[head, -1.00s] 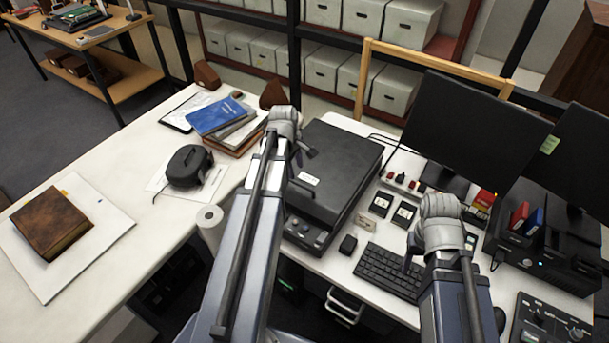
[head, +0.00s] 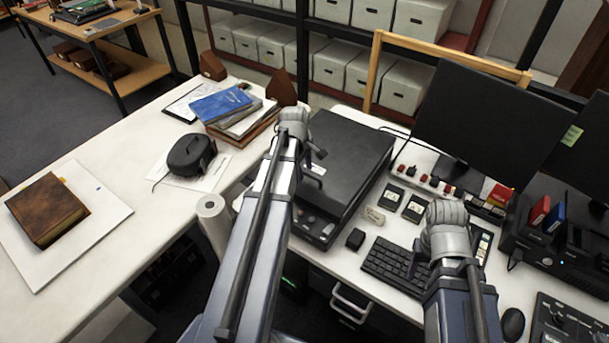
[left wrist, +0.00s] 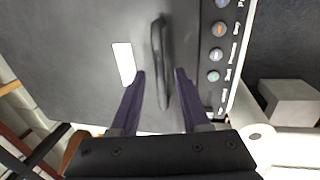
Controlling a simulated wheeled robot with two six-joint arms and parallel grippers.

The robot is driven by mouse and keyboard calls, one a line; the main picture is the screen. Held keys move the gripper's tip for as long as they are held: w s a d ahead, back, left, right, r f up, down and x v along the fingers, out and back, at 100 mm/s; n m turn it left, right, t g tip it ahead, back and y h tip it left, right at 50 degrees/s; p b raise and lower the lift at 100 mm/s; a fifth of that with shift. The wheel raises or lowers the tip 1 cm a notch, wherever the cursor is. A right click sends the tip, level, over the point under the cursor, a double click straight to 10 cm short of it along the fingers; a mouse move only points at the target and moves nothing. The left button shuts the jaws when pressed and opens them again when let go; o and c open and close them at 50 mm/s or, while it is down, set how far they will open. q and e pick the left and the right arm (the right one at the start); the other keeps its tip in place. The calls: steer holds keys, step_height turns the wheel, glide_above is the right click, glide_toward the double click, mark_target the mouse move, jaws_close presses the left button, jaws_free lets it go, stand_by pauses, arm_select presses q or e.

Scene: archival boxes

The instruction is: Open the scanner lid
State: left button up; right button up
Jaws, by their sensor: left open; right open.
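The scanner (head: 352,152) is a black flatbed on the white desk, with its lid down flat and a button panel along its front edge. In the left wrist view, the lid (left wrist: 75,60) fills much of the picture, with a white label and a dark bar handle (left wrist: 160,50). My left gripper (left wrist: 160,74) is open over the lid, one finger on each side of the handle, with no clear grip on it. In the head view my left gripper (head: 318,158) hides part of the label. My right gripper (head: 414,264) is over the keyboard, its fingers partly hidden.
A keyboard (head: 388,262), a small black box (head: 355,239) and cartridges lie right of the scanner. Monitors (head: 480,125) stand behind. A book stack (head: 240,125) and a paper roll (head: 212,212) are to its left. The left desk has free room.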

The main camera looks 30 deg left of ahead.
arm_select(q)
steer(key=shift+f, duration=0.15)
steer(key=shift+c, duration=0.2)
jaws_close()
stand_by(1.2)
